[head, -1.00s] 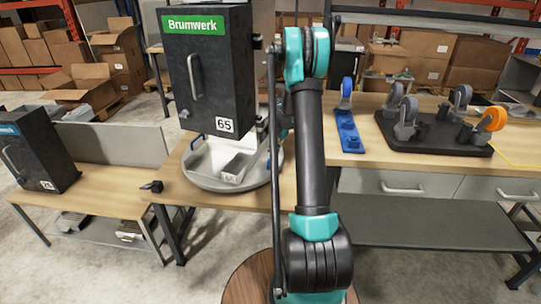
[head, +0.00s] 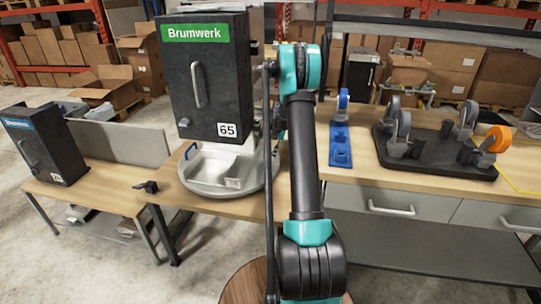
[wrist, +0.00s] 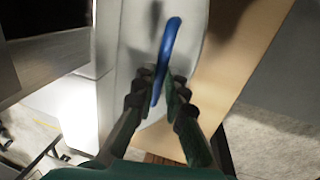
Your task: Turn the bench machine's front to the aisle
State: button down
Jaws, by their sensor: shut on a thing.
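The bench machine is a black box (head: 205,85) with a green Brumwerk sign, a grey door handle and a 65 label. It stands on a round light-grey turntable base (head: 222,182) on the wooden bench. In the head view its front faces nearly toward me. In the wrist view my gripper (wrist: 162,88) is shut on a blue handle (wrist: 170,38) beside the pale base (wrist: 137,45). My arm hides the gripper in the head view.
A blue caster fixture (head: 340,145) and a black plate with several casters (head: 440,150) stand on the bench to the right. A small black clamp (head: 147,186) sits at the bench's left edge. Another black machine (head: 42,143) stands on a lower table at left.

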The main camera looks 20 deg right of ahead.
jog(key=shift+w+d, duration=0.15)
jog(key=shift+w, duration=0.1)
jog(key=c, duration=1.6)
grip_release()
jog(key=shift+r, duration=0.1)
jog(key=r, duration=0.4)
jog(key=s+d+r, duration=0.1)
jog(key=r, duration=0.2)
jog(key=d+r, duration=0.1)
jog(key=r, duration=0.3)
jog(key=shift+s+r, duration=0.15)
jog(key=shift+r, duration=0.15)
jog(key=shift+a, duration=0.1)
